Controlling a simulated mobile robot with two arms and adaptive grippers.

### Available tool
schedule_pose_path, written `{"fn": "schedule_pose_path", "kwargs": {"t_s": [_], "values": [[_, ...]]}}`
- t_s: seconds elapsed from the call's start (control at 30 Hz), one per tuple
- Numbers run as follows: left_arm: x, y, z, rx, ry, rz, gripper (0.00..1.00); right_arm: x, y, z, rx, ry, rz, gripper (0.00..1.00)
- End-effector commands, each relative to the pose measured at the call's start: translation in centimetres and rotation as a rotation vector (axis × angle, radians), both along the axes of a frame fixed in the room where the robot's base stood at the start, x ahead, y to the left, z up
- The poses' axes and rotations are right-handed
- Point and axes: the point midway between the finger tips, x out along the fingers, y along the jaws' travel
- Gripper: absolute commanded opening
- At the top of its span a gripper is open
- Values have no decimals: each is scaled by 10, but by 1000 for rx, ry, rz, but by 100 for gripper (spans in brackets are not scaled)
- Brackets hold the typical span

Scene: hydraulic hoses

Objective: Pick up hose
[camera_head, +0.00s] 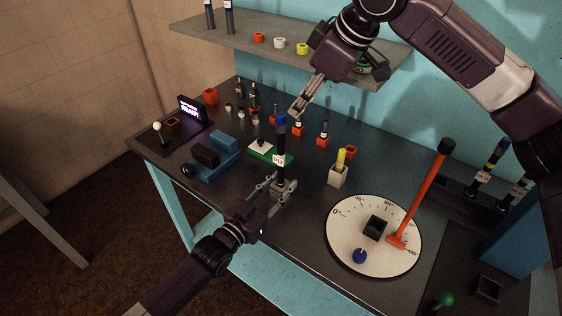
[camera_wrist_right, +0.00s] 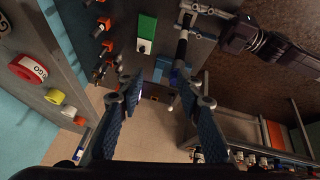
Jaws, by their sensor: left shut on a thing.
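A black hose (camera_head: 281,146) with a blue top and a white label stands about upright over the middle of the bench in the head view. My left gripper (camera_head: 279,189) is shut on its lower part; the fingers hide its bottom end, so I cannot tell whether it touches the bench. The hose (camera_wrist_right: 182,48) also shows in the right wrist view, its blue end toward the camera. My right gripper (camera_head: 299,108) is above the bench behind the hose. In the right wrist view its fingers (camera_wrist_right: 162,88) are spread apart with nothing between them.
A round white dial (camera_head: 345,240) with an orange-handled lever (camera_head: 420,195) lies to the right. A blue vise (camera_head: 212,152) and a green-and-white block (camera_head: 262,152) lie left of the hose. Small orange fittings stand behind. A grey shelf (camera_head: 285,50) hangs above the bench.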

Motion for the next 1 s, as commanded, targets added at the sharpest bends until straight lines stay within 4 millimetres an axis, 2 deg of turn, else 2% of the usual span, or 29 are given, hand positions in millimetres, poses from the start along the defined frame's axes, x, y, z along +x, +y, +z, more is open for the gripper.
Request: {"fn": "schedule_pose_path", "kwargs": {"t_s": [0.03, 0.2, 0.5, 0.7, 1.0], "values": [[0, 0, 0, -1, -1, 0, 6, 5, 2, -21, -37, -40, 49, 33], [0, 0, 1, -1, -1, 0, 6, 27, 3, -74, -192, -232, 232, 33], [0, 0, 0, 0, 0, 0, 6, 42, 7, -140, -503, -555, 534, 33], [0, 0, 0, 0, 0, 0, 6, 37, 7, -166, -748, -744, 703, 33], [0, 0, 0, 0, 0, 0, 6, 8, -5, -178, -1191, -942, 903, 33]]}}
